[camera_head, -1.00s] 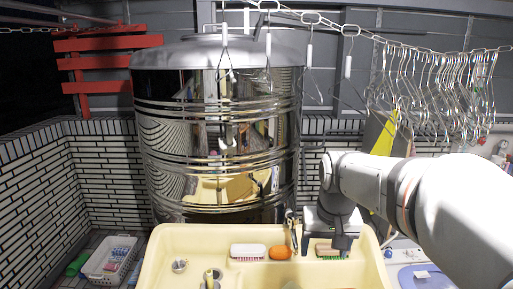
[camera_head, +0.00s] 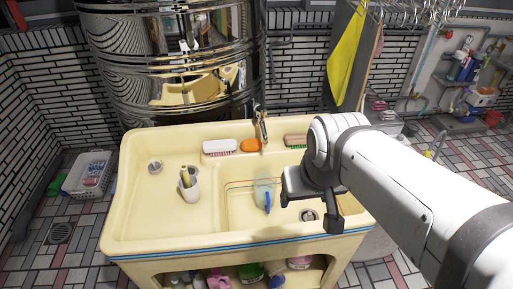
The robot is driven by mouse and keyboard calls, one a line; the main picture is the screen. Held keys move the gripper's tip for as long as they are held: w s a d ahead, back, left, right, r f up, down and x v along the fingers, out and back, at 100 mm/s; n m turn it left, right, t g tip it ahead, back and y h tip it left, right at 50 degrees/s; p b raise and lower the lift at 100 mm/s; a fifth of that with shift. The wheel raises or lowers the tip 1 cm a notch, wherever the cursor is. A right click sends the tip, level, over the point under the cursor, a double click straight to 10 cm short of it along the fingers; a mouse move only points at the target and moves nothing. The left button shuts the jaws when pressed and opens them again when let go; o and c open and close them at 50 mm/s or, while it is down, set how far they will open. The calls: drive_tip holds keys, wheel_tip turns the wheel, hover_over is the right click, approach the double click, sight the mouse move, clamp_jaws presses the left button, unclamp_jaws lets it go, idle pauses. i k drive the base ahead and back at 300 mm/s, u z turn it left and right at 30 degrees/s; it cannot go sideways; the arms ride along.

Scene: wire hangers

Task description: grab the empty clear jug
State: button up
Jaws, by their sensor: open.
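A clear, faintly blue jug (camera_head: 262,187) with a blue part at its lower right stands in the right basin of the cream sink (camera_head: 160,222). It looks empty, though its small size makes this hard to confirm. My gripper (camera_head: 308,212) is open over the right part of the same basin, just right of the jug and apart from it. Nothing shows between its fingers. My wrist and arm cover the basin's right side.
A white cup (camera_head: 190,185) holding items stands on the sink's left part. A large metal tank (camera_head: 170,60) stands behind. A white basket (camera_head: 88,173) sits on the floor at left.

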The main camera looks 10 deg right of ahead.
sight(265, 184)
drive_tip(key=z, duration=1.55)
drive_tip(key=k, duration=0.9)
drive_tip(key=u, duration=1.1)
drive_tip(key=i, duration=1)
drive_tip(key=u, duration=0.05)
